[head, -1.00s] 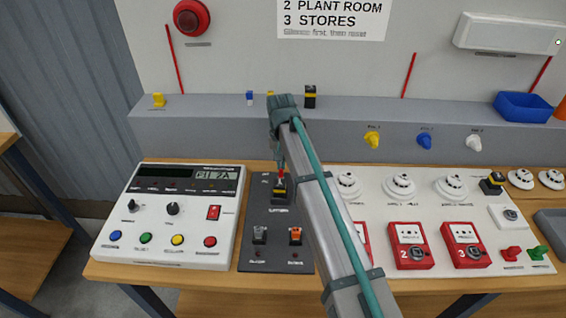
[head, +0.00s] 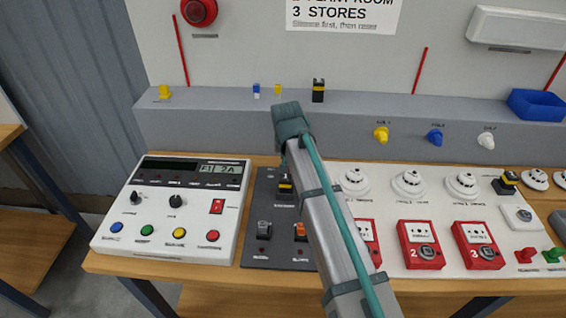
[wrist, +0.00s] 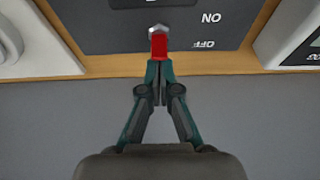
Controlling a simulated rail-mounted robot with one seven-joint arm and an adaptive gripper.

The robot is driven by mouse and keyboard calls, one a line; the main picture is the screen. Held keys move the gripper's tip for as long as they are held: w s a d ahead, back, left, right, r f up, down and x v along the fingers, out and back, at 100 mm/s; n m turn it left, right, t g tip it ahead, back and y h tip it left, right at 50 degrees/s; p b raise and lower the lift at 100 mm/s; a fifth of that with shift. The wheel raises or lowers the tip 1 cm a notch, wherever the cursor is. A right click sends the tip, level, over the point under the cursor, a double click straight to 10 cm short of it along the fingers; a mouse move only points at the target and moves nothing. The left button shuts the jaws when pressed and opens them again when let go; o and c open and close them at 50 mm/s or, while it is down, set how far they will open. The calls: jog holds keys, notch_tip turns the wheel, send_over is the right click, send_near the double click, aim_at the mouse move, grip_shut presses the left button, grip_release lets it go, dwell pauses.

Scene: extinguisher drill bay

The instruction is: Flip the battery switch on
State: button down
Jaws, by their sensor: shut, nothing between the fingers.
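A red switch lever (wrist: 159,46) with a silver metal end stands on the dark panel (wrist: 100,33), beside upside-down ON and OFF lettering. I take it for the battery switch; its own name is not readable. My gripper (wrist: 160,68) is shut and empty, with its fingertips right at the red lever's end. I cannot tell whether they touch it. In the head view the dark panel (head: 257,220) lies left of my arm, and my gripper (head: 284,168) points down at its upper part. The lever is hidden there.
Below on the panel are a grey switch (head: 264,229) and an orange switch (head: 300,231). A white control unit (head: 125,220) is left; red call points (head: 420,245) and detectors (head: 409,183) are right.

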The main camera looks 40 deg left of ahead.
jog(key=shift+s+d+f+t+y+b, duration=0.15)
jog(key=shift+s+t+y+b, duration=0.1)
jog(key=shift+s+t+b, duration=0.15)
jog(key=shift+s+d+f+t+y+b, duration=0.15)
jog(key=shift+s+t+y+b, duration=0.1)
jog(key=shift+s+t+b, duration=0.15)
jog(key=shift+w+a+r+p, duration=0.1)
jog(key=shift+w+r+p, duration=0.25)
jog(key=shift+w, duration=0.2)
jog(key=shift+r, duration=0.1)
jog(key=shift+r+p, duration=0.55)
jog(key=shift+r, duration=0.15)
jog(key=shift+s, duration=0.1)
jog(key=s+d+f+p+v, duration=0.1)
jog(key=p+v, duration=0.4)
jog(key=v, duration=0.4)
jog(key=shift+s+r+p, duration=0.3)
jog(key=shift+r, duration=0.1)
jog(key=shift+d, duration=0.15)
